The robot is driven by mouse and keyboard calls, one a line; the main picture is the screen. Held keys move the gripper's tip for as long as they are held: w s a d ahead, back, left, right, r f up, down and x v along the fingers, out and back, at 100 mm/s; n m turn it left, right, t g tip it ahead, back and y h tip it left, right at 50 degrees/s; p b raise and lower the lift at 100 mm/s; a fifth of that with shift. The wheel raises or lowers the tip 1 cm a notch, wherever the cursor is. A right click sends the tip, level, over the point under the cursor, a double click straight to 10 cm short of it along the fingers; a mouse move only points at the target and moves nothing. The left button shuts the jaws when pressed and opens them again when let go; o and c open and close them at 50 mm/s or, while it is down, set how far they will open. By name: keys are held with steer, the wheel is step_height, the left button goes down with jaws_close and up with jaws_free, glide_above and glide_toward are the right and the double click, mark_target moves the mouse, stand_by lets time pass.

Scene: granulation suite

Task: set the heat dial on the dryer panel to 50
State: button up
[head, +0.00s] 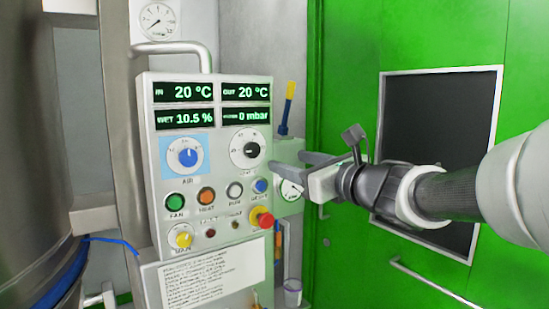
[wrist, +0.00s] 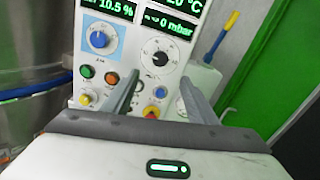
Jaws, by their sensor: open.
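The dryer panel (head: 215,130) is a pale upright box with four lit readouts: IN 20 °C, OUT 20 °C, WET 10.5 % and 0 mbar. The heat dial (head: 250,149) is the black-centred knob on a white scale at the panel's upper right; its label is partly hidden and its setting is too small to read. It also shows in the wrist view (wrist: 160,58). My gripper (head: 289,162) is open and empty, in front of the panel's right side. In the wrist view its fingers (wrist: 158,88) point toward the panel, below the dial and apart from it.
A blue air dial (head: 187,156) sits left of the black one. Below are several coloured buttons, a yellow knob (head: 181,238) and a red mushroom button (head: 262,217). A steel vessel (head: 40,160) stands at left, a green door (head: 345,60) at right.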

mark_target(254, 150)
steer(key=p+x, duration=0.1)
steer(key=x, duration=1.4)
steer(key=shift+w+a, duration=0.25)
steer(key=c, duration=1.1)
